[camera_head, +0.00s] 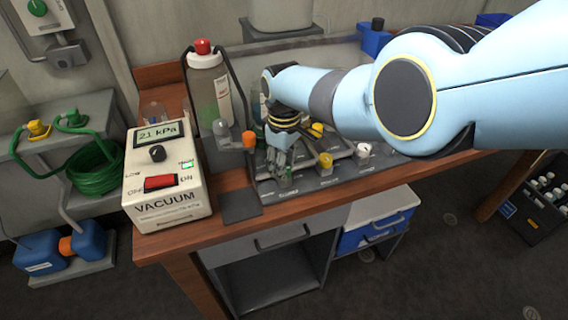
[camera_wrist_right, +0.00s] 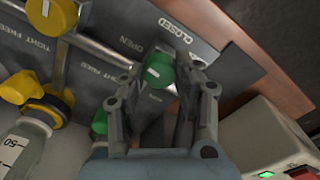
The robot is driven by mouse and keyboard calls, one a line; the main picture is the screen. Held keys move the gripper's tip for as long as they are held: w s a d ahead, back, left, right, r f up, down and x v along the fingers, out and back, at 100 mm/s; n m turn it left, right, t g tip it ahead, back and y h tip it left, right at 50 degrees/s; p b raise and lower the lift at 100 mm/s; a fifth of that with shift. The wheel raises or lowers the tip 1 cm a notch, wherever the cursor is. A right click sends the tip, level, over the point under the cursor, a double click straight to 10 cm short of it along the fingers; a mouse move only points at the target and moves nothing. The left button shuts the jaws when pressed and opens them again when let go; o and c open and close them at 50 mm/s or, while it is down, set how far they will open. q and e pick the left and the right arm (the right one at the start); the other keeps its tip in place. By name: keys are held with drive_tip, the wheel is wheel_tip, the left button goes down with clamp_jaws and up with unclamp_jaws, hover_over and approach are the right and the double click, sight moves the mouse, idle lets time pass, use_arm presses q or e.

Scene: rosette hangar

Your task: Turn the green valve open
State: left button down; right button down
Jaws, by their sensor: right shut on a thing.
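My right gripper (camera_head: 281,170) reaches down onto the grey valve panel (camera_head: 335,178) on the bench. In the right wrist view my right gripper (camera_wrist_right: 161,88) is shut on the green valve (camera_wrist_right: 159,68), with one finger on each side of its knob. The knob carries a white mark. The words OPEN and CLOSED are printed on the panel beside it, OPEN to the left and CLOSED above right. In the head view the green valve is mostly hidden by the gripper. My left gripper is not in view.
Yellow valve knobs (camera_head: 325,160) sit close by on the panel. A vacuum box (camera_head: 165,180) reading 21 kPa stands to the left, its small lamp green. A bottle with a red cap (camera_head: 208,88) stands behind. The bench's wooden front edge (camera_head: 300,207) is near.

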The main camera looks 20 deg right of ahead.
drive_tip(key=shift+n, duration=0.9)
drive_tip(key=c, duration=0.9)
unclamp_jaws()
drive_tip(key=shift+c, duration=0.2)
drive_tip(key=shift+r, duration=0.45)
wheel_tip(320, 180, up, 11)
